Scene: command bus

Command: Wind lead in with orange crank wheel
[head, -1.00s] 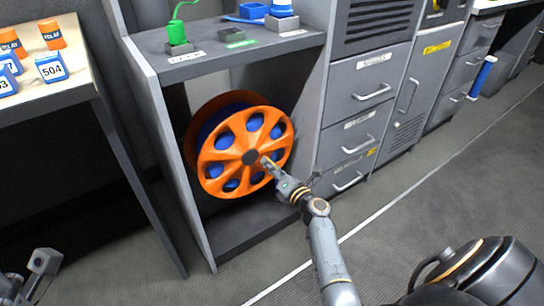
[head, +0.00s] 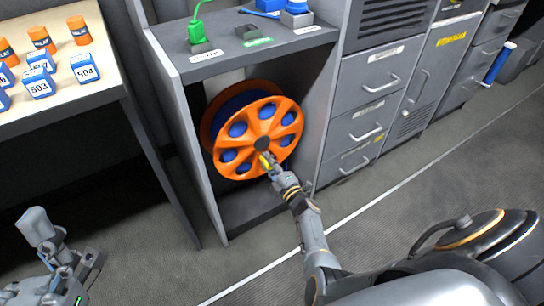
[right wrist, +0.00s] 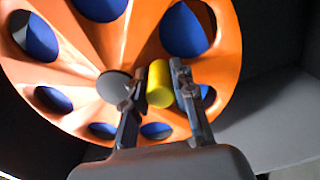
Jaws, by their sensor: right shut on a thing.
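The orange crank wheel (head: 283,121) stands upright in the open bay of a grey cabinet, with a dark hub at its middle. Blue shows through its round holes; I cannot make out the lead itself. A yellow handle (right wrist: 159,84) sticks out from the wheel beside the hub. My right gripper (right wrist: 155,85) is shut on this yellow handle, one finger on each side. In the head view the right gripper (head: 268,164) is just below the hub. My left gripper (head: 65,245) is at the lower left, away from the wheel, its fingers apart and empty.
The grey cabinet (head: 188,150) has side walls close around the wheel; green and blue items stand on its top. Drawers with handles (head: 367,132) are to the right. The floor in front is clear.

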